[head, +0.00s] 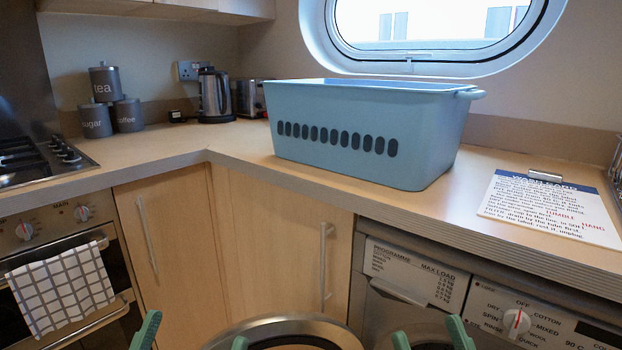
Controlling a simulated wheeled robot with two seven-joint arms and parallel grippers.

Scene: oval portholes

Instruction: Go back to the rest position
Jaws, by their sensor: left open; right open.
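My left gripper (193,338) shows at the bottom edge, left of centre. Only the tips of its two green fingers are in view, and they stand wide apart with nothing seen between them. My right gripper (430,338) shows at the bottom edge, right of centre. Its green fingertips are also apart, with nothing seen held. Both grippers are low in the picture, in front of the cupboards and machine and below the level of the worktop. The rest of both grippers and arms is out of view.
A blue tub (350,108) stands on the worktop (243,146), with a printed card (550,203) to its right. A round metal-rimmed thing (285,323) lies between my grippers at the bottom. A washing machine (490,300) is at right, an oven with a towel (63,290) at left.

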